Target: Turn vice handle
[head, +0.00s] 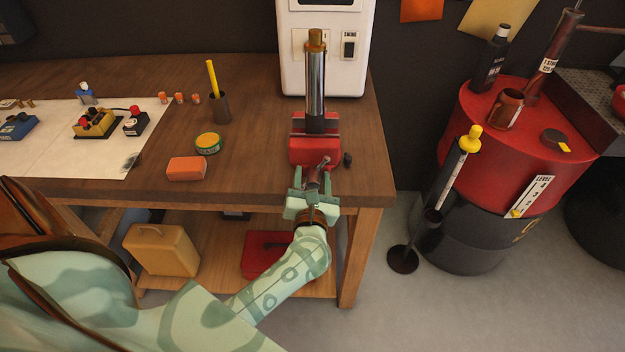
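A red vice (315,148) sits at the front edge of the wooden bench. A chrome tube with a brass-coloured top (316,85) stands upright in the vice. The vice's metal handle (322,164) shows at its front, small and partly hidden by my gripper. My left gripper (311,181) is just in front of the vice, with its pale green fingers spread on either side of the handle and screw end. I see gaps beside the metal, but contact is hard to tell. My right gripper is not in view.
On the bench (255,160) are an orange block (186,168), a green-yellow tin (207,143) and a pencil cup (220,106). A white machine (322,60) stands behind the vice. A red drum (515,150) and a black stand (403,258) are at right. Floor between is clear.

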